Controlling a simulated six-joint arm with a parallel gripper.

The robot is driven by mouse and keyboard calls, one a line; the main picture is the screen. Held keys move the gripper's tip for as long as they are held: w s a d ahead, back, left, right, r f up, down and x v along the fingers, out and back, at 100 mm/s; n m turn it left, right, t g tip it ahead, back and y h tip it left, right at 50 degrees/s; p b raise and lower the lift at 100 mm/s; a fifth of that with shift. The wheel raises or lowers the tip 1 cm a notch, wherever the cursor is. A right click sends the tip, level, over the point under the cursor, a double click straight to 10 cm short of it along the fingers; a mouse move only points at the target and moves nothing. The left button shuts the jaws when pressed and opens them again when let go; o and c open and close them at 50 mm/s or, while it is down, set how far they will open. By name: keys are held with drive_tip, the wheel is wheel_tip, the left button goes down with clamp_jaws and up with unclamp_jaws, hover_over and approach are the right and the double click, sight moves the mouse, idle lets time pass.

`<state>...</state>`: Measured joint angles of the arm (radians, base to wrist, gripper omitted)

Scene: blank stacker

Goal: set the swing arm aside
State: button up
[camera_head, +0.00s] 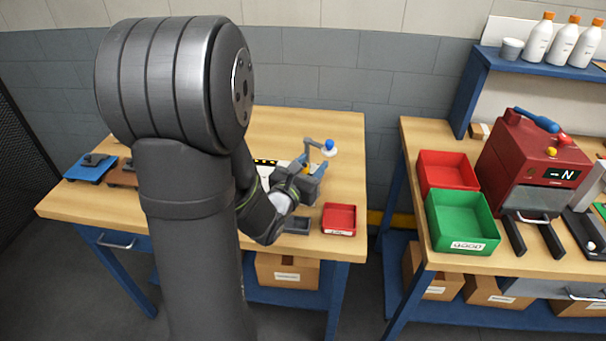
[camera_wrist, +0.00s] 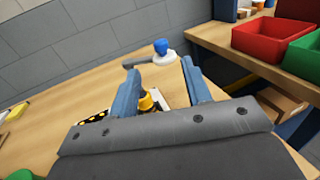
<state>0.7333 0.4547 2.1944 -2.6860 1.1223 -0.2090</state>
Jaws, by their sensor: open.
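The swing arm (camera_head: 318,147) is a grey bar with a blue ball knob at its right end, standing toward the back right of the left bench. In the wrist view the swing arm (camera_wrist: 138,61) lies just beyond my fingertips, its blue knob above a pale round disc. My gripper (camera_head: 316,164) is in front of it in the head view, partly hidden by my wrist. In the wrist view my gripper (camera_wrist: 169,66) has its two blue fingers spread with nothing held. A yellow and black part (camera_wrist: 149,101) shows between the fingers, lower down. The swing arm's base is hidden.
A red tray (camera_head: 339,219) and a small grey tray (camera_head: 297,225) sit at the bench's front right. Blue (camera_head: 90,168) and brown (camera_head: 123,174) fixtures stand at the left. A gap separates the right bench (camera_head: 420,150).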

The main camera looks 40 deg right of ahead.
drive_tip(key=v, duration=0.4)
